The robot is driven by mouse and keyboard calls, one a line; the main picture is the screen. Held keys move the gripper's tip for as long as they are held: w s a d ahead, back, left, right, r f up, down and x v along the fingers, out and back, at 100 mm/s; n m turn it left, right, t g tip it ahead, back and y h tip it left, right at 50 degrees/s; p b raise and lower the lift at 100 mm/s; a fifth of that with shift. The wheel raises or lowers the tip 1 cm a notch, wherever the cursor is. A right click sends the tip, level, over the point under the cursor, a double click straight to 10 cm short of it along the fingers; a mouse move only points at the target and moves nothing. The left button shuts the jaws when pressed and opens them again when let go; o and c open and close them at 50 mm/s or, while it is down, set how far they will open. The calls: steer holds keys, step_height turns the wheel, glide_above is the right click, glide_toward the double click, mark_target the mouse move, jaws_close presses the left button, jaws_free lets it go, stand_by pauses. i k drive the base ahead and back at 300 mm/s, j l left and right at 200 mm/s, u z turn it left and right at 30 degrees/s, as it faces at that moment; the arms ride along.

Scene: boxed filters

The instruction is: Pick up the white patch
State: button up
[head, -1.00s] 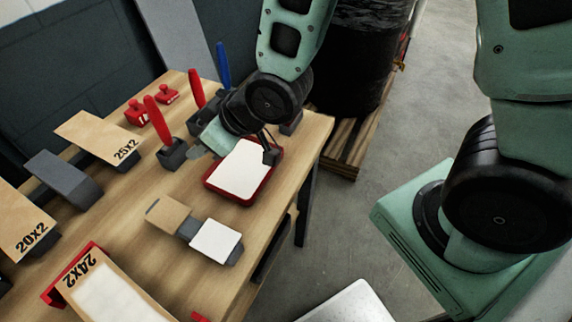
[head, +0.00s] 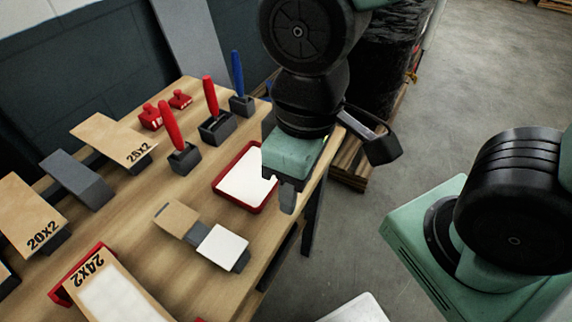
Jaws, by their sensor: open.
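A white square patch (head: 222,243) lies on a dark grey block near the table's front right edge, beside a tan square piece (head: 176,218). A red-rimmed tray (head: 219,185) with a white sheet (head: 243,182) in it lies behind the patch. My gripper (head: 285,196) points down near the tray's right side, up and right of the white patch and apart from it. It is open and I see nothing held. One finger shows below the teal gripper body; the other is hard to make out. The gripper body covers the tray's right part.
Red and blue handled tools (head: 208,96) stand upright in dark holders (head: 216,128) at the back. Boxes marked 25X2 (head: 110,138), 20X2 (head: 28,215) and 24X2 (head: 90,272) fill the left. Wood around the patch is clear.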

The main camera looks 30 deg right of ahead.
mark_target(223, 247)
steer(key=k+j, duration=0.95)
steer(key=k+j+z, duration=0.05)
